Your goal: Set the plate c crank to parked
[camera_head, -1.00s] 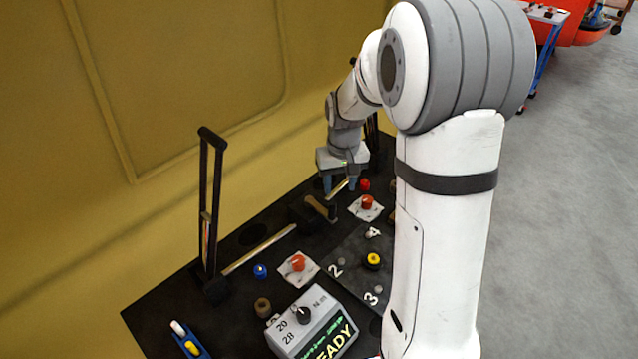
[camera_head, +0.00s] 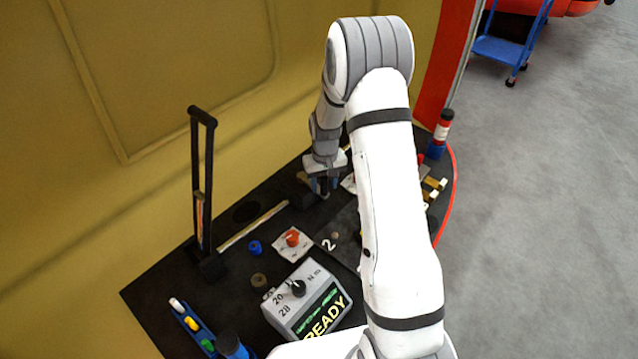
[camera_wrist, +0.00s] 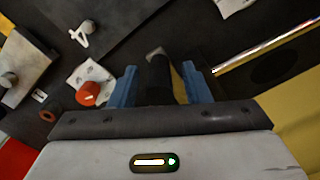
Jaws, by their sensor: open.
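My gripper (camera_head: 322,188) is open and points down over the far half of the black table. In the wrist view its two blue fingers (camera_wrist: 162,85) stand on either side of a dark handle-like piece (camera_wrist: 157,75) with a grey end and a tan strip beside it. Whether they touch it I cannot tell. A white plate with an orange knob (camera_head: 292,238) lies nearer to me. No plate letter is legible, so I cannot tell which part is the plate c crank.
A tall black lever frame (camera_head: 202,180) rises at left. A grey box (camera_head: 308,300) with a dial and READY display stands in front. A blue knob (camera_head: 255,247), a brown ring (camera_head: 259,281) and a blue tray (camera_head: 192,325) lie nearby. My arm hides much of the right side.

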